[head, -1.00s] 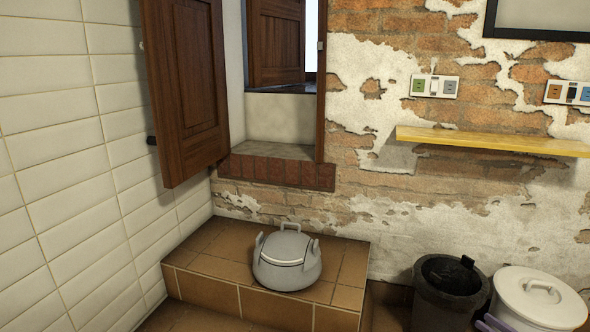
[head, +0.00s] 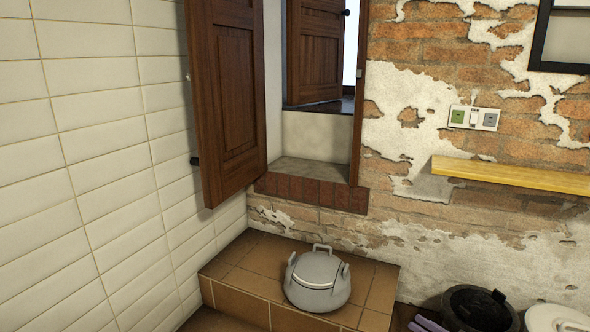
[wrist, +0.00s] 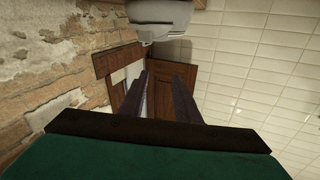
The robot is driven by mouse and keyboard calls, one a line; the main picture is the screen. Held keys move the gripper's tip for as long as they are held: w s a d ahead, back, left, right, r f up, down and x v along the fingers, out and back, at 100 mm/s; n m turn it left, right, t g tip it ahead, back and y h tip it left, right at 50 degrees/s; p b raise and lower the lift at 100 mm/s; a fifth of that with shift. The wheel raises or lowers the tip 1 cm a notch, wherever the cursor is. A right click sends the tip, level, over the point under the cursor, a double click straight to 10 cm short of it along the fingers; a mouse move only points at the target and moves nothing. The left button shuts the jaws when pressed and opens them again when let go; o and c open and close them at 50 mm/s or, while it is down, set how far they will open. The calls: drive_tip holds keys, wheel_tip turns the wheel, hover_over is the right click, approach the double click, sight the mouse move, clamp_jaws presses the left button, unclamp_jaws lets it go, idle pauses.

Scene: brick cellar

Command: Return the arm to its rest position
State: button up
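My gripper (wrist: 163,82) shows in the wrist view as two dark purple fingers. They stand apart with nothing between them. In the head view, only a small purple part of my gripper (head: 427,324) shows at the bottom edge, left of the dark bin. The rest of my arm is out of that view.
A grey lidded pot (head: 317,281) stands on a brown tiled step (head: 240,307); it also shows in the wrist view (wrist: 158,13). A dark bin (head: 479,310) and a white lidded container (head: 556,319) stand at right. An open wooden shutter (head: 232,100) and yellow shelf (head: 515,176) are above.

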drive_tip(key=w+a+r+m+h+p, duration=0.1)
drive_tip(key=w+a+p, duration=0.2)
drive_tip(key=a, duration=0.3)
drive_tip(key=w+a+r+m+t+h+p, duration=0.1)
drive_tip(key=w+a+r+p, duration=0.15)
drive_tip(key=a, duration=0.25)
drive_tip(key=w+a+r+m+p, duration=0.1)
drive_tip(key=w+a+p, duration=0.25)
drive_tip(key=a, duration=0.25)
drive_tip(key=s+a+f+m+g+h+p, duration=0.1)
drive_tip(key=a+f+m+h+p, duration=0.3)
drive_tip(key=a+h+p, duration=0.25)
drive_tip(key=s+a+f+m+g+h+p, duration=0.15)
drive_tip(key=s+f+g, duration=0.25)
drive_tip(key=s, duration=0.4)
drive_tip(key=s+f+g+h+p, duration=0.2)
drive_tip(key=s+f+g, duration=0.2)
drive_tip(key=s, duration=0.4)
drive_tip(key=s+f+g+h+p, duration=0.1)
drive_tip(key=s+f+g+p, duration=0.1)
drive_tip(key=s+f+g, duration=0.45)
drive_tip(key=s+a+r+n+g, duration=0.1)
drive_tip(key=s+r+g, duration=0.1)
drive_tip(key=s, duration=0.8)
drive_tip(key=s+a+r+n+g+y, duration=0.1)
drive_tip(key=s+a+r+g, duration=0.1)
drive_tip(key=s, duration=0.8)
drive_tip(key=shift+s+a+r+g+y, duration=0.2)
drive_tip(key=shift+g+y, duration=0.1)
drive_tip(key=shift+g, duration=0.45)
